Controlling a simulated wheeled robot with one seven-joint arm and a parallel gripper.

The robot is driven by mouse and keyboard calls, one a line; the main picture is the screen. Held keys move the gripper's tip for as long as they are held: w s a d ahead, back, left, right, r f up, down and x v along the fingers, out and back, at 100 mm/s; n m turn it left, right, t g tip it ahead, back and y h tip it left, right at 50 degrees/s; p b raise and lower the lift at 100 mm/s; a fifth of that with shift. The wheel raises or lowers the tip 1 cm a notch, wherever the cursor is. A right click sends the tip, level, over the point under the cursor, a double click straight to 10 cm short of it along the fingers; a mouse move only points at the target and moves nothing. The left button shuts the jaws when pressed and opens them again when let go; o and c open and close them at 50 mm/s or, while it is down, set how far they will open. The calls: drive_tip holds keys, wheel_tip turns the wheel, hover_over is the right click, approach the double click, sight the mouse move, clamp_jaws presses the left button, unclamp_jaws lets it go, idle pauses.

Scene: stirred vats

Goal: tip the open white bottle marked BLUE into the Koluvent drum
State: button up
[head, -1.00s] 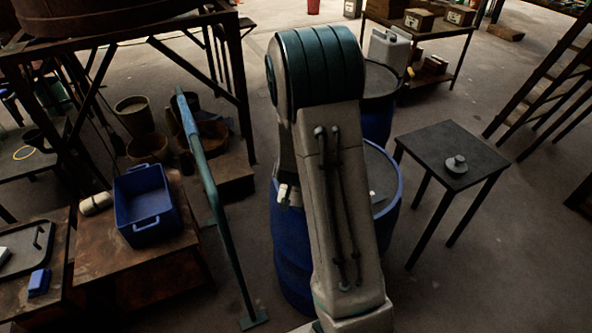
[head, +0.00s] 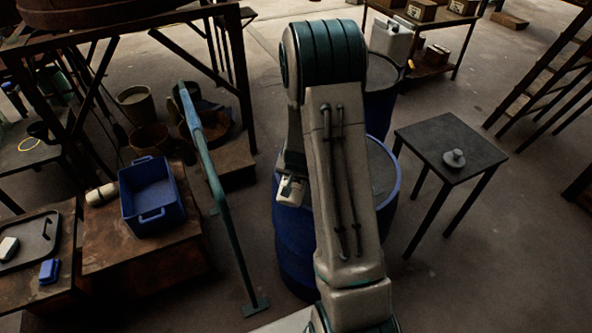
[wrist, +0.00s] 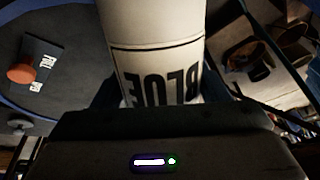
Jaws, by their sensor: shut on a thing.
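The white bottle marked BLUE (wrist: 155,65) is gripped in front of the wrist camera, its lettering upside down in that view. Its mouth is not visible. In the head view the bottle (head: 290,192) shows small beside my arm, at the left rim of the near blue drum (head: 295,245). My gripper (head: 293,178) is shut on it, partly hidden by my arm. The near drum has a grey top, mostly covered by my arm. A second blue drum (head: 378,105) stands behind it. I cannot read a Koluvent label on either drum.
A dark table (head: 450,140) with a small grey object stands to the right. A teal rail (head: 205,165) stands left of the drum. A blue crate (head: 152,200) sits on a rusty bench further left. Floor between drum and table is clear.

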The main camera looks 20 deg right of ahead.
drive_tip(key=shift+s+f+g+y+p, duration=0.1)
drive_tip(key=shift+f+g+y+p, duration=0.65)
drive_tip(key=shift+g, duration=0.35)
drive_tip(key=shift+f+g+y+p, duration=0.45)
drive_tip(key=shift+f+g+y, duration=0.2)
drive_tip(key=shift+g+y, duration=0.25)
drive_tip(key=shift+w+d+r+m+g+y+p, duration=0.2)
drive_tip(key=shift+r+g+y+p, duration=0.15)
drive_tip(key=shift+r+g+p, duration=0.25)
drive_tip(key=shift+w+d+r+m+g+y+p, duration=0.1)
drive_tip(key=shift+w+r+g+y+p, duration=0.15)
drive_tip(key=shift+r+g+p, duration=0.35)
drive_tip(key=shift+w+d+r+g+y, duration=0.35)
drive_tip(key=shift+r+g+y, duration=0.2)
drive_tip(key=shift+y, duration=0.2)
drive_tip(key=shift+r, duration=0.1)
